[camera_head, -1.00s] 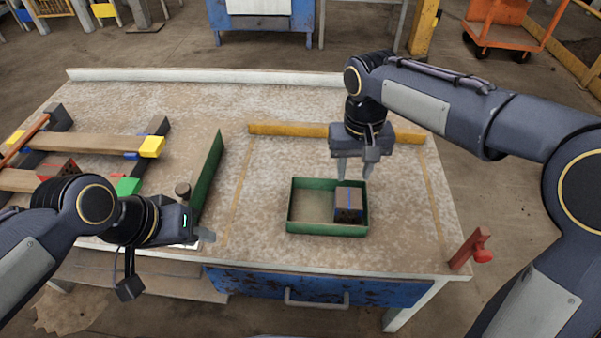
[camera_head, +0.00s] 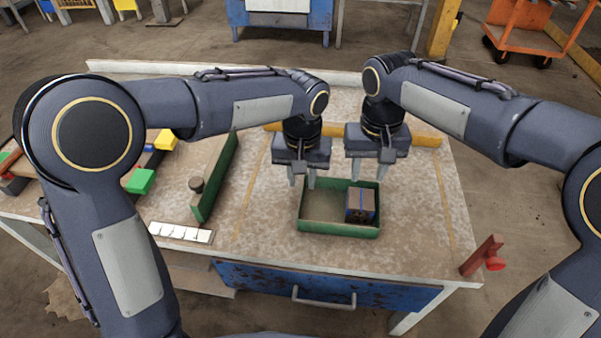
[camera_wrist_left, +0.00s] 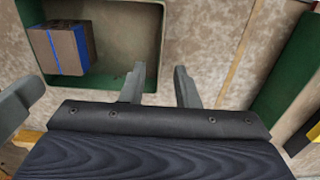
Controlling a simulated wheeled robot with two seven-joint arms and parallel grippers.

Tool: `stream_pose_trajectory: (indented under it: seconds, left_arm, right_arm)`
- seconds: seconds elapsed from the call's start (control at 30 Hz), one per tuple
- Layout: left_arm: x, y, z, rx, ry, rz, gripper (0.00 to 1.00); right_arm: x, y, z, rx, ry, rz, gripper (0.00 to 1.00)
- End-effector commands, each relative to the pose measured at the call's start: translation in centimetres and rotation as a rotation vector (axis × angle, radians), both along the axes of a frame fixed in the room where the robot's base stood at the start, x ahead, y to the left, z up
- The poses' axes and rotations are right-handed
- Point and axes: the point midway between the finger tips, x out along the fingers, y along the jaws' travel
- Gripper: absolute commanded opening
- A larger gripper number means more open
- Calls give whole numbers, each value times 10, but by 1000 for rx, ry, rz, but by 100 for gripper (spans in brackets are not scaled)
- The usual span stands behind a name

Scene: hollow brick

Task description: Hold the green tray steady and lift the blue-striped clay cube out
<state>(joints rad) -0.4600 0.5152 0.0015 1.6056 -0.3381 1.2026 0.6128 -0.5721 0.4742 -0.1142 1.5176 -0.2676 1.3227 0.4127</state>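The green tray (camera_head: 340,230) lies on the table. The brown clay cube (camera_head: 360,204) with a blue stripe stands inside it at the right side. My left gripper (camera_head: 302,180) is open above the tray's back left corner. In the left wrist view the left gripper (camera_wrist_left: 159,82) has its fingers spread either side of the tray's side wall (camera_wrist_left: 162,45), and the cube (camera_wrist_left: 62,48) is at upper left. Whether the fingers reach below the rim is unclear. My right gripper (camera_head: 369,172) is open and empty, above the back of the tray near the cube.
A long green upright panel (camera_head: 215,180) stands left of the tray. White tiles (camera_head: 180,232) lie at the front left. A yellow bar (camera_head: 420,140) runs behind the tray. A red post (camera_head: 482,256) stands at the right front corner. The two grippers are close together.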

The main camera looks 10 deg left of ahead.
Motion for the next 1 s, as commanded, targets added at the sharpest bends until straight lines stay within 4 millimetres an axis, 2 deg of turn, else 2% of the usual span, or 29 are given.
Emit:
stream_pose_trajectory:
  seconds: [0.2, 0.4, 0.57, 0.83, 1.0]
  left_arm:
    - [-1, 1, -34, 1, 5, 0, 28]
    - [-1, 1, -60, 0, 2, 1, 28]
    - [0, 1, -69, -1, 0, 0, 28]
    - [0, 1, -70, -2, 0, 0, 28]
    - [0, 1, -70, -2, 0, 0, 6]
  right_arm:
    - [0, 0, 0, 0, 0, 0, 36]
    - [0, 0, 0, 0, 0, 0, 36]
    - [0, 0, 0, 0, 0, 0, 36]
    - [0, 0, 0, 0, 0, 0, 36]
    - [0, 0, 0, 0, 0, 0, 36]
